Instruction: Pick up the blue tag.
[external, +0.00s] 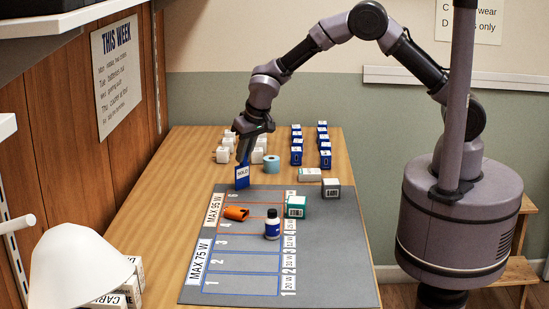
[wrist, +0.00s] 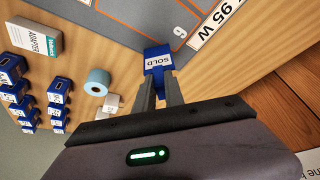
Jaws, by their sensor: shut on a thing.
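The blue tag (external: 242,177) has a white label reading SOLD and is at the far left corner of the grey mat (external: 330,275). In the wrist view the tag (wrist: 158,58) is between my fingertips, label facing the camera. My gripper (external: 243,160) is shut on the tag and points down from above; its fingers also show in the wrist view (wrist: 160,82). I cannot tell whether the tag's lower edge touches the surface.
An orange object (external: 236,213), a dark bottle (external: 272,225) and a teal-and-white box (external: 296,207) are on the mat. Behind the tag stand a teal roll (external: 271,164), white blocks (external: 223,155) and blue blocks (external: 296,157). A white lamp-like shade (external: 75,270) is at the front left.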

